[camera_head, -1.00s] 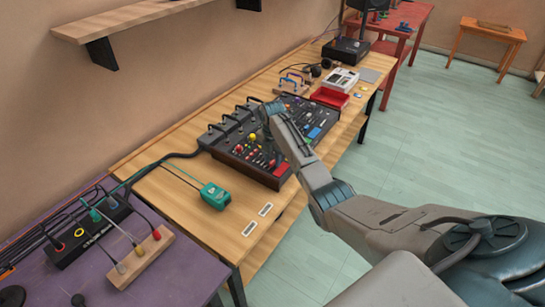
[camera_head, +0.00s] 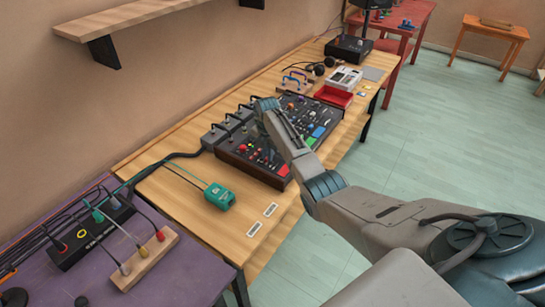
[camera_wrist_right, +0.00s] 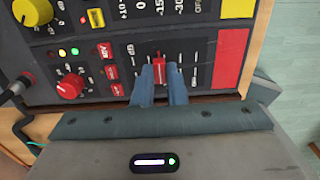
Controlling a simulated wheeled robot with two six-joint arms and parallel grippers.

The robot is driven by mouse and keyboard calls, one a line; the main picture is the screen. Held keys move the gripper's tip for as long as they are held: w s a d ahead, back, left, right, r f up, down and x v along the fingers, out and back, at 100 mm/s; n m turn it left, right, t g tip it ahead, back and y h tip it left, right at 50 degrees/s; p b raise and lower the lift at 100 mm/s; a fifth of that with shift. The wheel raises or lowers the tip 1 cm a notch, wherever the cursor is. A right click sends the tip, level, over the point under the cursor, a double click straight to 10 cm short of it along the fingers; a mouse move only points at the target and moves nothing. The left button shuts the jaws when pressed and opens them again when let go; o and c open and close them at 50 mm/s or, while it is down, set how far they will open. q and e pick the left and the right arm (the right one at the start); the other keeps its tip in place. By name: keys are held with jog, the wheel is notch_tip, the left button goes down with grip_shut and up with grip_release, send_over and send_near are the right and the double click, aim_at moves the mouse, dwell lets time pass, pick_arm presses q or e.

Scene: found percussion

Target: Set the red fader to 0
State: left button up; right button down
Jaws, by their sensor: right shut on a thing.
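The dark mixer console (camera_head: 250,173), with knobs, pads and coloured faders, sits on the wooden table. My right arm reaches over it from the right in the head view, and its fingertips are hidden or too small there. In the right wrist view my right gripper (camera_wrist_right: 160,82) is shut on the red fader cap (camera_wrist_right: 159,67), one finger on each side of it. The cap stands in a slot with white tick marks beside it. The scale is partly covered by the fingers, and I cannot read the cap's exact value. My left gripper is not in view.
A red knob (camera_wrist_right: 70,86) and a yellow knob (camera_wrist_right: 33,12) lie left of the fader in the wrist view. Cables with black plugs (camera_head: 218,130) line the console's back. A green box (camera_head: 219,196) is on clear table in front. A red tray (camera_head: 333,97) stands beyond.

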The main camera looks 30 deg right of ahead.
jog(key=shift+w+a+f, duration=0.1)
jog(key=shift+w+a, duration=0.1)
jog(key=shift+w, duration=0.25)
jog(key=shift+w+a+f, duration=0.1)
jog(key=shift+w+a, duration=0.05)
jog(key=shift+w, duration=0.3)
jog(key=shift+s+r, duration=0.1)
jog(key=shift+s, duration=0.05)
jog(key=shift+s+d+r, duration=0.1)
jog(key=shift+s+d, duration=0.05)
jog(key=shift+s, duration=0.05)
jog(key=c, duration=1.5)
grip_release()
jog(key=shift+s+d, duration=0.1)
jog(key=shift+o, duration=0.2)
jog(key=shift+r, duration=0.15)
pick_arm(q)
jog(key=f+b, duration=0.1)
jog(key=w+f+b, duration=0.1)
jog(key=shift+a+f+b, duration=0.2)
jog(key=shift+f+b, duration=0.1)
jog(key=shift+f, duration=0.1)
pick_arm(e)
notch_tip(320, 180, up, 10)
jog(key=shift+r, duration=0.25)
